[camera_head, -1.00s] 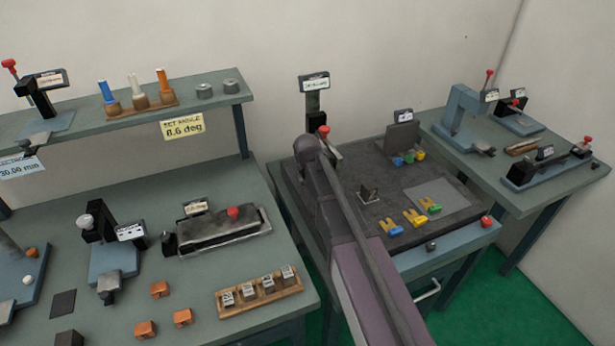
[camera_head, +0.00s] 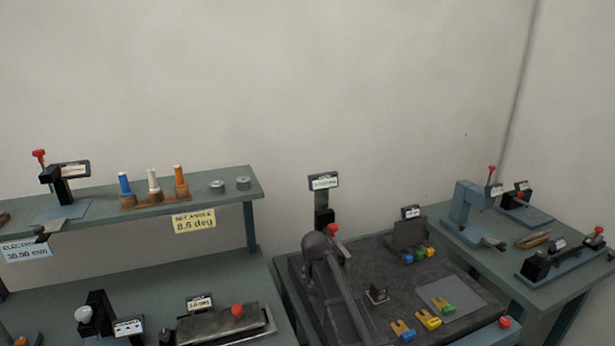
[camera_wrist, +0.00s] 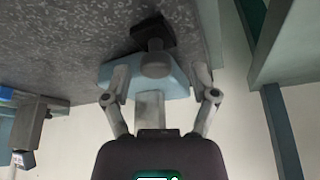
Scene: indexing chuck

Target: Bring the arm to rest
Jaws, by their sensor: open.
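My gripper (camera_wrist: 160,98) is open in the wrist view, its two fingers spread wide. A light blue block with a grey round part (camera_wrist: 156,62) shows beyond and between the fingers; nothing is visibly held. In the head view my arm (camera_head: 345,290) reaches over the dark granite plate (camera_head: 375,255). My gripper cannot be made out there. A black stand with a display (camera_head: 323,181) and a red knob (camera_head: 332,230) stands just behind the arm.
Blue, green and yellow pieces, including a yellow one (camera_head: 428,320), lie on the plate right of the arm. A shelf (camera_head: 100,217) with colored-handled tools is at left. A side table (camera_head: 480,255) with gauges is at right. The wall above is clear.

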